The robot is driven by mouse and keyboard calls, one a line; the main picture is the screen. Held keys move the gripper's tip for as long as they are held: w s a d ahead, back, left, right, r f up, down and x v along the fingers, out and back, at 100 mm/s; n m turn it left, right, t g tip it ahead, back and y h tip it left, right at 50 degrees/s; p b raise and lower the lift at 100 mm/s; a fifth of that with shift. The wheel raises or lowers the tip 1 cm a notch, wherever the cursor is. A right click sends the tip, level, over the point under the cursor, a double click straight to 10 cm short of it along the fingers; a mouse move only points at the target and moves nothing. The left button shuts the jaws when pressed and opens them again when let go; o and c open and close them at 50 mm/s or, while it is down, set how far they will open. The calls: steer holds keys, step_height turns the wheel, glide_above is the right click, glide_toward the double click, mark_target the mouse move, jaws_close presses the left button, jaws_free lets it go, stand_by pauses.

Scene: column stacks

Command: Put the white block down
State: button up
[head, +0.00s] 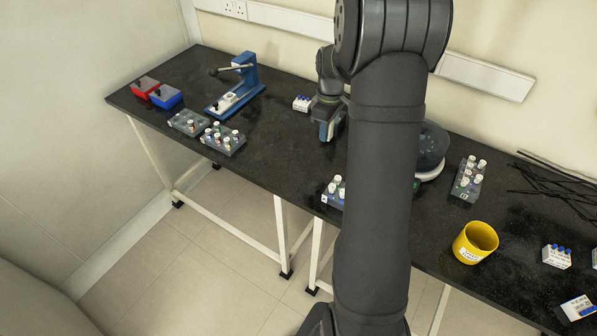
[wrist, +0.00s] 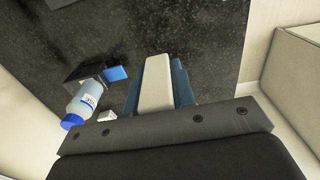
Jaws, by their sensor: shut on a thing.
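My gripper (head: 327,130) is over the black bench near its back edge, left of my upper arm in the head view. In the wrist view, its two blue fingers (wrist: 158,90) are shut on the white block (wrist: 157,78), which is long and cream-white. The block lies lengthwise between the fingers, pointing away from the wrist. Dark speckled bench top shows beyond its far end. I cannot tell whether the block touches the bench. In the head view the block cannot be made out at the gripper.
A blue press (head: 236,88) and vial racks (head: 222,139) stand further left. A yellow cup (head: 475,243) is at the right. A blue-capped bottle (wrist: 84,104) shows left of the fingers.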

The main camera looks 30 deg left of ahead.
steer(key=s+d, duration=0.5)
steer(key=d, duration=0.1)
glide_above(299, 172)
step_height(299, 172, down, 7)
steer(key=shift+s+f, duration=0.1)
steer(key=shift+f, duration=2.15)
steer(key=o, duration=1)
steer(key=shift+f, duration=0.1)
steer(key=shift+c, duration=0.2)
step_height(299, 172, up, 12)
